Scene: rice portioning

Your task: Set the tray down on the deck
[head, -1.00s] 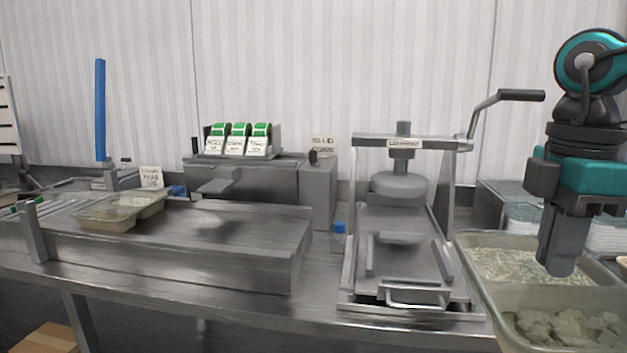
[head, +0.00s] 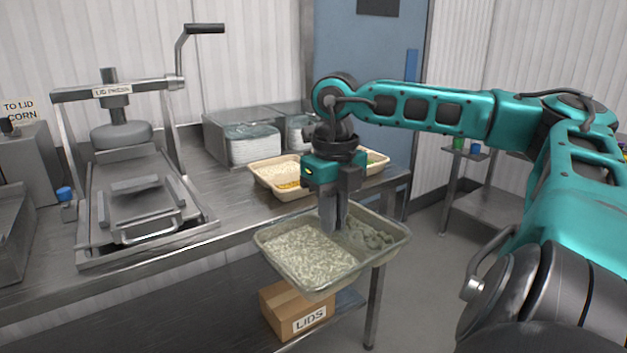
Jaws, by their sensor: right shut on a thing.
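My right gripper (head: 334,218) points down and is shut on the tray (head: 318,284). The tray is a clear two-part tray with rice in its left compartment and a pale grey-green food in its right one. The fingers meet it near its middle, between the two compartments. It looks held in the air by the front edge of the steel deck (head: 240,208), above the lower shelf. The lid press (head: 130,185) stands on the deck at the left, with its low plate bare. My left gripper is not in view.
Filled beige trays (head: 268,178) stand on the deck behind my right gripper. Bins of stacked clear containers (head: 252,145) are at the back. A carton marked LIDS (head: 285,312) is on the lower shelf. Bare deck lies between the press and the beige trays.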

